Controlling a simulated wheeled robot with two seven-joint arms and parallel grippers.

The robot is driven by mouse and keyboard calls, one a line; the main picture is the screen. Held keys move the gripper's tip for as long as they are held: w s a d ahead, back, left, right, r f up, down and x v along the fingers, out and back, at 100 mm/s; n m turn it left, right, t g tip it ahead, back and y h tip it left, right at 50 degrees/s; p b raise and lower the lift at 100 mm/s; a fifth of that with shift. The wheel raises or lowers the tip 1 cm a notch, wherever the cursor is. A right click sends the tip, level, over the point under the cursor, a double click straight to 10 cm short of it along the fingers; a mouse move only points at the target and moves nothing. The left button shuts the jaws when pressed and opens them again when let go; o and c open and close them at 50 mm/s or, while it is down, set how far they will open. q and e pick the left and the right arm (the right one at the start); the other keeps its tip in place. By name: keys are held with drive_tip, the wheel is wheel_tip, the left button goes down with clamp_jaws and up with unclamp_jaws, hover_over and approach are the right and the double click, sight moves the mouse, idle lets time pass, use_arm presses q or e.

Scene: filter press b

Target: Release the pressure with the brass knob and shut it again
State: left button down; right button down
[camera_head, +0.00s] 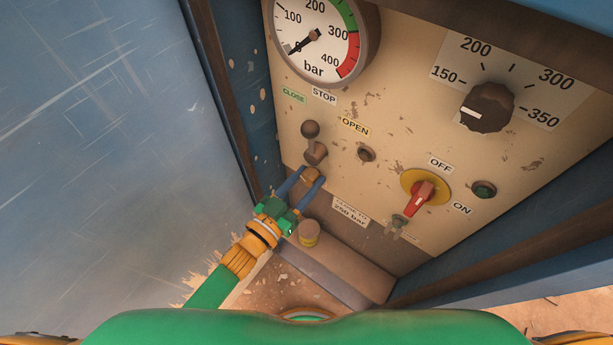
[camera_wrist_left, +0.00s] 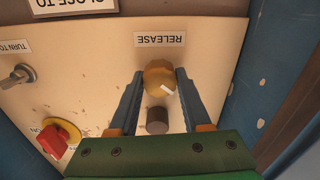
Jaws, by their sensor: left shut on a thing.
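The brass knob (camera_head: 313,174) sits low on the cream panel, below the lever. It shows more fully in the left wrist view (camera_wrist_left: 158,78), with a white mark pointing to the lower right there, beside an upside-down RELEASE label (camera_wrist_left: 159,40). My left gripper (camera_head: 306,181) is shut on the knob, one blue finger on each side. In the left wrist view the fingertips (camera_wrist_left: 160,76) flank it. The pressure gauge (camera_head: 313,36) has its needle at about 0 bar. My right gripper is not in view.
A dark lever (camera_head: 311,137) stands just above the knob, close to the fingers. To the right are a dark dial (camera_head: 487,107), a red switch on a yellow plate (camera_head: 425,188) and a key (camera_head: 400,224). A blue wall (camera_head: 115,110) lies left.

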use_arm(q)
drive_tip(key=m, duration=0.4)
drive_tip(key=shift+r+m+p, duration=0.1)
drive_tip(key=shift+m+p, duration=0.2)
drive_tip(key=shift+m, duration=2.6)
drive_tip(key=shift+c, duration=1.8)
unclamp_jaws()
drive_tip(key=shift+d, duration=0.1)
drive_tip(key=v, duration=0.7)
